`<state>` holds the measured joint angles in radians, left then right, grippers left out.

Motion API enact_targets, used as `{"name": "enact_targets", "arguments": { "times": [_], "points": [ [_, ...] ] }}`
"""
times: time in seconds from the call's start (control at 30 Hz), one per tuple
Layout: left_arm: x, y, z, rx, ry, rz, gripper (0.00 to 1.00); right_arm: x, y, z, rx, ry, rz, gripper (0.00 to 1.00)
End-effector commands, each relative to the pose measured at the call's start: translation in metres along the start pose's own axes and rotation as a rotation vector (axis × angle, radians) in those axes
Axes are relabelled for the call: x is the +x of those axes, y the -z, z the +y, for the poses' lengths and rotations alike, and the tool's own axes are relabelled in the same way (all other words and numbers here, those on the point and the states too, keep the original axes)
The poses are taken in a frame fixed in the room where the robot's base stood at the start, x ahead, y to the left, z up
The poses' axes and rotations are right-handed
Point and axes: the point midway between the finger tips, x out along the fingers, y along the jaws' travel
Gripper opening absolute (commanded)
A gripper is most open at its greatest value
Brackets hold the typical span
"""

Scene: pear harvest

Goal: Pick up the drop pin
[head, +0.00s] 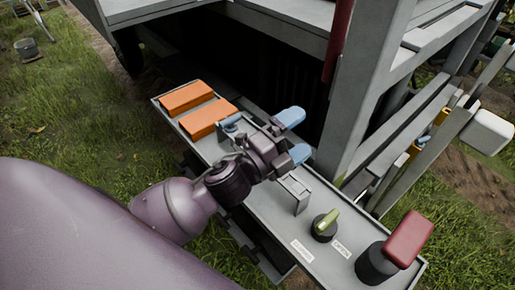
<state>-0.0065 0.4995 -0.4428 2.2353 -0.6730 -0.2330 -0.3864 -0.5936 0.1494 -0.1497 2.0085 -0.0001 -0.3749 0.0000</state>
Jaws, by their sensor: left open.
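My left gripper (294,136) reaches over the grey ledge (274,243) from the left. Its two light blue fingertips are apart and point right, with nothing seen between them. I cannot make out the drop pin for certain. A small blue piece (230,122) on the ledge shows behind the gripper, partly hidden by it; I cannot tell what it is. A small grey metal bracket (297,188) stands on the ledge just below the fingertips. My right gripper is not in view.
Two orange blocks (187,97) (207,118) lie at the ledge's far left end. A thick grey post (362,90) rises close behind the ledge. Grass (70,120) lies left.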

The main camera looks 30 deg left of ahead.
Motion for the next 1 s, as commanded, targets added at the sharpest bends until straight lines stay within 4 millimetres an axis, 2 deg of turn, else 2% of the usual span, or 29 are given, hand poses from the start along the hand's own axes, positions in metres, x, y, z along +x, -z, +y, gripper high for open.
{"name": "enact_targets", "arguments": {
  "times": [0.03, 0.1, 0.23, 0.33, 0.47, 0.57, 0.67, 0.73, 0.9, 1.0],
  "points": [
    [0.011, 0.018, -0.01, 0.121, 0.045, 0.122, 1.0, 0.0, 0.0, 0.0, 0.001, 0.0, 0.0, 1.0],
    [0.019, 0.043, -0.018, 0.29, 0.105, 0.288, 1.0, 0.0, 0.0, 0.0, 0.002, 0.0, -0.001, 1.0],
    [0.022, 0.083, -0.021, 0.602, 0.207, 0.597, 1.0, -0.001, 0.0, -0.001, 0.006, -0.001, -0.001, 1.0],
    [0.016, 0.103, -0.012, 0.843, 0.271, 0.836, 1.0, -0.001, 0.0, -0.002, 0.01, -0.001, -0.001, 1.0],
    [0.003, 0.107, 0.008, 1.148, 0.326, 1.152, 1.0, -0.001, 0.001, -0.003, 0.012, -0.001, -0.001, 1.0],
    [-0.007, 0.092, 0.026, 1.373, 0.339, 1.399, 1.0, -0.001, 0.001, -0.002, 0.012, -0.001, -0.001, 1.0],
    [-0.015, 0.062, 0.04, 1.582, 0.318, 1.651, 1.0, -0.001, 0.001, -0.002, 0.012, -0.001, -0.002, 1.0],
    [-0.019, 0.033, 0.045, 1.714, 0.28, 1.829, 1.0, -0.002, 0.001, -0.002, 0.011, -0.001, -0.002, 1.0],
    [-0.021, -0.044, 0.036, 1.934, 0.113, 2.211, 1.0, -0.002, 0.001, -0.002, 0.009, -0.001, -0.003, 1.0],
    [-0.021, -0.079, 0.023, 1.995, 0.003, 2.37, 1.0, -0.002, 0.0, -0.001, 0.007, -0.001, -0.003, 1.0]
  ]
}}
